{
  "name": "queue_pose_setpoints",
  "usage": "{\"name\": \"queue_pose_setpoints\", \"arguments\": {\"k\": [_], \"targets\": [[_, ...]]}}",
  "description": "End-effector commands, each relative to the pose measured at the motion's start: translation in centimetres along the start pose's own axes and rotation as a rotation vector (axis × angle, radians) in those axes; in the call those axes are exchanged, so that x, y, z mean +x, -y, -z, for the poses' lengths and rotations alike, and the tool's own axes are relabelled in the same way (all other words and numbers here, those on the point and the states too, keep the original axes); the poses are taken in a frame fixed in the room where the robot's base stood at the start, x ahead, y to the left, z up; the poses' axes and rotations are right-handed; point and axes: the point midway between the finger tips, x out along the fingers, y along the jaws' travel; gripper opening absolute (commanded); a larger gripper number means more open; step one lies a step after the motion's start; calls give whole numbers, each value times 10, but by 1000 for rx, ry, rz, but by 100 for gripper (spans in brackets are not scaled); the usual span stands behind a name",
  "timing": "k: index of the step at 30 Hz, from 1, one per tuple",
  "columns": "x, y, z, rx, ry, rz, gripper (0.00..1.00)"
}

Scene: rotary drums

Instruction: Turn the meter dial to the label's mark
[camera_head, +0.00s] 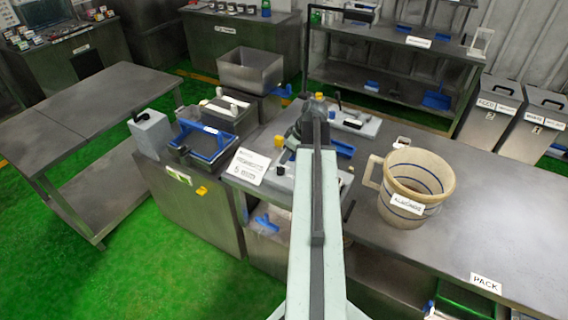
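My arm reaches from the bottom edge to the middle of the bench. My gripper (289,150) is small and dark at the arm's far end, low over a pale plate (283,179) with dark fittings. The arm covers much of this spot, so I cannot tell whether the fingers are open or touching anything. A white label card (248,166) with small, unreadable print stands just left of the gripper. I cannot make out the meter dial or its mark; they may be hidden behind the arm or too small.
A cream mug-shaped container (416,187) with blue bands stands right of the arm. A blue-framed tray (204,143) and a grey box (151,132) are to the left. A steel bin (250,72) stands behind. The bench (490,226) is clear toward the right.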

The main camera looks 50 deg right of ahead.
Motion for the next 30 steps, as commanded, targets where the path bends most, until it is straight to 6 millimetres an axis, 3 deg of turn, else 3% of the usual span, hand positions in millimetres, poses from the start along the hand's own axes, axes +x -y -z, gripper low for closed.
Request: {"name": "queue_pose_setpoints", "arguments": {"k": [9, 12, 21, 25, 28, 29, 30], "targets": [[60, 0, -3, -1, 1, 1, 35], [71, 0, -2, -1, 1, 1, 35], [71, 1, 1, 0, 1, 1, 35], [71, 1, 1, 0, 1, 1, 0], [71, 1, 1, 0, 1, 0, 0], [70, -30, -2, 3, 0, -1, 0], [70, -15, -2, 0, 1, -2, 0]]}}
